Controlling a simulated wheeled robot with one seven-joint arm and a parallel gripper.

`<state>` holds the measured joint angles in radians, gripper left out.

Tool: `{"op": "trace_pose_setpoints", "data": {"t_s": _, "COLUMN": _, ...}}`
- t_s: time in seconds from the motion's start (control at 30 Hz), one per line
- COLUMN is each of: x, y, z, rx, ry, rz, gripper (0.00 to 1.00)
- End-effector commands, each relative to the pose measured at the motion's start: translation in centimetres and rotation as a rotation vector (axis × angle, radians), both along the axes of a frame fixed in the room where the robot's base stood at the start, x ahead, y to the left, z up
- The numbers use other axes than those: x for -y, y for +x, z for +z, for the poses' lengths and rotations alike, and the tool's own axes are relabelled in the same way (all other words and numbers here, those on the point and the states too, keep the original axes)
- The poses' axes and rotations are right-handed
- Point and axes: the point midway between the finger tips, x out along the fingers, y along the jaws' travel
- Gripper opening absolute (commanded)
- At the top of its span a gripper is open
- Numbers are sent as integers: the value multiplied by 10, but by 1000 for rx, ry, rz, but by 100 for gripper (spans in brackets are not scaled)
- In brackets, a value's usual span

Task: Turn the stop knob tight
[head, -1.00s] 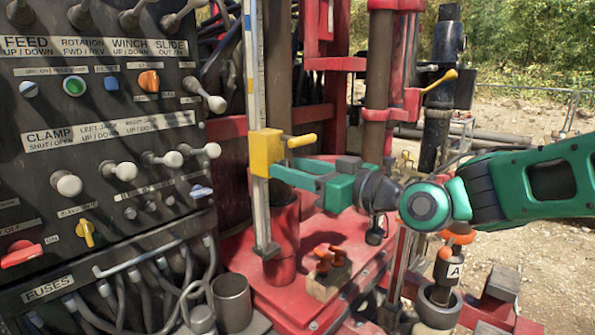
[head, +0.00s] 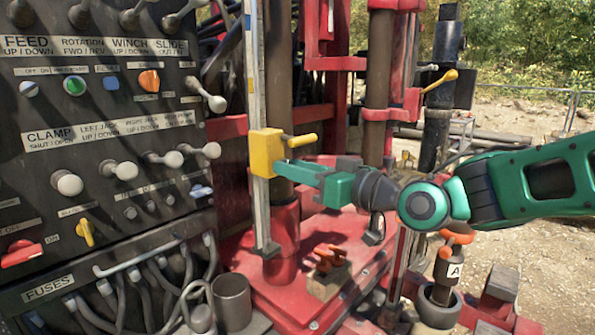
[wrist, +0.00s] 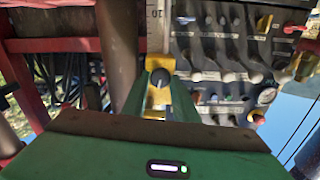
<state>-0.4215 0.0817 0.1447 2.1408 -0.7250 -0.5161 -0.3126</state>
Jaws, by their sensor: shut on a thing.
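The yellow stop block (head: 264,153) sits on the upright scale rail (head: 254,80), with a yellow handle (head: 302,141) sticking out to its right. The dark round stop knob (wrist: 160,77) shows in the wrist view in front of the yellow block (wrist: 158,62). My green gripper (head: 286,169) reaches in from the right, its fingertips against the block's lower right side. In the wrist view my gripper (wrist: 160,82) is shut on the knob, one finger on each side. In the head view the fingers hide the knob.
A lever and switch panel (head: 100,130) stands close on the left. A brown upright pipe (head: 279,90) runs just behind the rail. Below my gripper is a red base (head: 330,240) with a wooden block (head: 328,282) holding orange pieces. Open gravel lies at the right.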

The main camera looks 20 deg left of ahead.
Motion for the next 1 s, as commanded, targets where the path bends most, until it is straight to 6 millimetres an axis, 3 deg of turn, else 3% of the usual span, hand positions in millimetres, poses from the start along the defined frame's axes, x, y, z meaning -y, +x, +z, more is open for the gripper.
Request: {"op": "trace_pose_setpoints", "data": {"t_s": 1.0, "x": 5, "y": 9, "z": -2, "rx": -861, "ry": 361, "rz": -13, "gripper": 4}}
